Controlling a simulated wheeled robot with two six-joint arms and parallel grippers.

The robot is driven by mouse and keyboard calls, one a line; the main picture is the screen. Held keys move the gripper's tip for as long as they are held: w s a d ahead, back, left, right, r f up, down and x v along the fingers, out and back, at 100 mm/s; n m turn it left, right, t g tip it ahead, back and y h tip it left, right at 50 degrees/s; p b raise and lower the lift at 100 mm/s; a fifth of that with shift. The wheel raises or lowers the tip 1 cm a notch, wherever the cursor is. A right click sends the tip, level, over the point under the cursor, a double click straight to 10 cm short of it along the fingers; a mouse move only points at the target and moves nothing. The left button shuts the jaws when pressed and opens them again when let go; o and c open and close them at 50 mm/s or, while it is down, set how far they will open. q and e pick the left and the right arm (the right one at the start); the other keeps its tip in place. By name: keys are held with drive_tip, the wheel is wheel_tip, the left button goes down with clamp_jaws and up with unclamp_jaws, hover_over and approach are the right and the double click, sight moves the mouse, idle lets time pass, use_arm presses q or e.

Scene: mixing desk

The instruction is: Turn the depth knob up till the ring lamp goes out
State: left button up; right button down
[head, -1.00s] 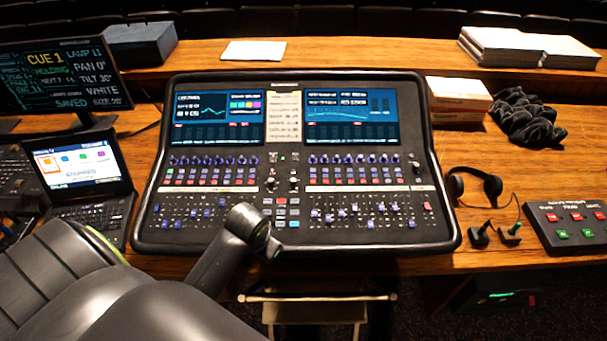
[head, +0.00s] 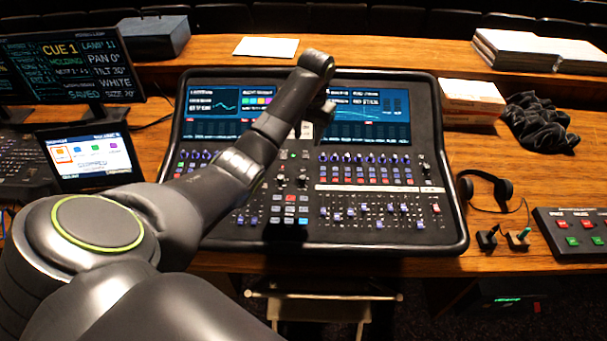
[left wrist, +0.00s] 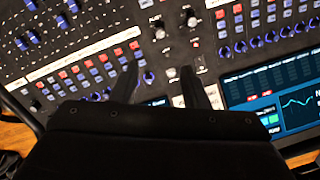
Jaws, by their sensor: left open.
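The mixing desk (head: 455,225) stands on the wooden table with its two screens at the back. My left arm reaches over it, and the left gripper (head: 312,130) is small and partly hidden above the middle strip, near the lower edge of the screens. In the left wrist view the gripper's two dark fingers (left wrist: 160,85) are apart with no object held. Middle-strip knobs show beyond the fingertips: one pale-topped knob (left wrist: 158,31) and one darker knob (left wrist: 190,18). Their labels are too small to read, so I cannot tell which is depth. I cannot make out a ring lamp for certain.
Rows of small knobs, buttons and faders fill the panel. Headphones (head: 487,188) and a button box (head: 575,240) lie to the right.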

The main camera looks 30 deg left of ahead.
use_arm(q)
drive_tip(key=b, duration=0.6)
approach(303, 178)
drive_tip(key=f, duration=0.5)
drive_tip(key=a+f+p, duration=0.1)
drive_tip(key=f, duration=0.2)
drive_tip(key=shift+f, duration=0.3)
drive_tip(key=shift+c, duration=0.4)
clamp_jaws()
drive_tip(key=shift+r+p, duration=0.1)
drive_tip(key=shift+p, duration=0.2)
